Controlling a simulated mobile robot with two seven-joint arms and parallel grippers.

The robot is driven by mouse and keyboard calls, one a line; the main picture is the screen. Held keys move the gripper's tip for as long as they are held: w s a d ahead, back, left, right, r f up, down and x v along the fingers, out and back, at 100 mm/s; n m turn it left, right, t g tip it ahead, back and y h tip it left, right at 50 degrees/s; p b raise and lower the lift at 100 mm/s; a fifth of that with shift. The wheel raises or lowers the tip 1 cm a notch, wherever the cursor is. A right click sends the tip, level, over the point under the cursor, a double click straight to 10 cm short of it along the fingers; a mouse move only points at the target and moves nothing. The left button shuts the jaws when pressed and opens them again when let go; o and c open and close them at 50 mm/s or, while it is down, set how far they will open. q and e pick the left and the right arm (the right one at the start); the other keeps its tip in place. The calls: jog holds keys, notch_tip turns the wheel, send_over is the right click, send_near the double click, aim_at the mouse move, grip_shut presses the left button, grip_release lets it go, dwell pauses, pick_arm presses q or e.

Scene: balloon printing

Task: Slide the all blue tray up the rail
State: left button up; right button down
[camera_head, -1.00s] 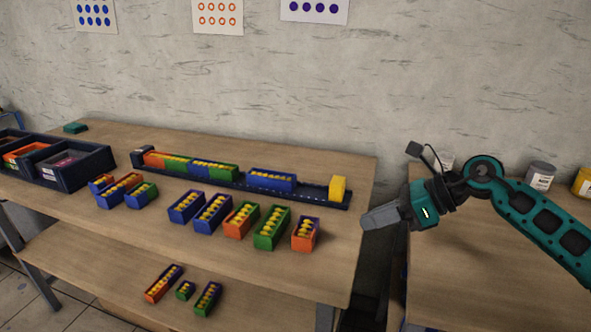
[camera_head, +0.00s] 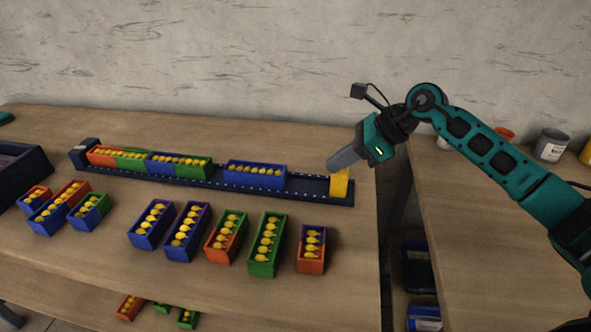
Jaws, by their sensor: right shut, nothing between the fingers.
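The all blue tray (camera_head: 256,182) with yellow balloons sits on the dark blue rail (camera_head: 215,181), right of its middle, with a gap to the trays on its left. A yellow block (camera_head: 340,184) stands on the rail's right end. My right gripper (camera_head: 336,164) is shut, its fingertips by the top of the yellow block; I cannot tell whether they touch it. It is to the right of the blue tray and apart from it. My left gripper is not in view.
An orange-green tray (camera_head: 122,166) and a blue-green tray (camera_head: 178,173) fill the rail's left part. Several loose trays, such as a green one (camera_head: 266,262), stand in front on the table (camera_head: 330,225). A dark bin (camera_head: 22,170) is at the left edge. Cans stand on the right table (camera_head: 480,240).

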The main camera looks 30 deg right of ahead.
aim_at(270, 176)
jog(key=x, duration=0.6)
jog(key=w+a, duration=0.2)
jog(key=shift+w+a+f+p, duration=0.1)
jog(key=shift+a+p, duration=0.25)
jog(key=shift+w+a, duration=0.25)
jog(key=shift+a, duration=0.1)
jog(key=shift+w+a+b, duration=0.3)
jog(key=shift+w+a, duration=0.4)
jog(key=shift+a, duration=0.25)
jog(key=shift+w+a+b, duration=0.3)
jog(key=shift+w+a, duration=0.45)
jog(key=shift+a, duration=0.2)
jog(key=shift+s+d+f, duration=0.1)
jog(key=shift+d, duration=0.05)
